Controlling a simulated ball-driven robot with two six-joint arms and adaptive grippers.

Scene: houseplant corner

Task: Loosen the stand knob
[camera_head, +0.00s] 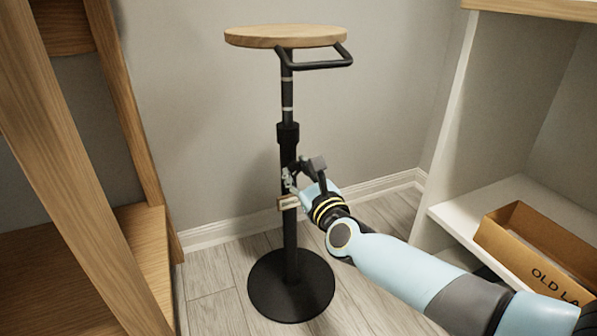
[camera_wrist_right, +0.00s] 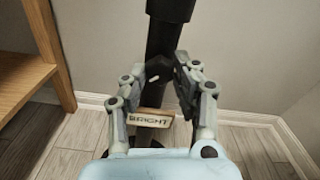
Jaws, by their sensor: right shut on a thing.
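The stand (camera_head: 290,220) is a black pole on a round black base, with a round wooden top (camera_head: 285,36) and a black loop handle under it. My right gripper (camera_head: 300,174) reaches in from the right at the pole, just below the thicker collar (camera_head: 288,133). In the right wrist view its fingers (camera_wrist_right: 162,76) are shut on the dark stand knob (camera_wrist_right: 157,71), which shows a small white mark. The fingers hide part of the knob. My left gripper is not in view.
A small wooden tag reading "BRIGHT" (camera_wrist_right: 150,119) hangs at the pole just below the fingers. A wooden shelf frame (camera_head: 128,100) stands left. A white shelf (camera_head: 455,215) with a cardboard box (camera_head: 535,250) stands right. The wall is close behind.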

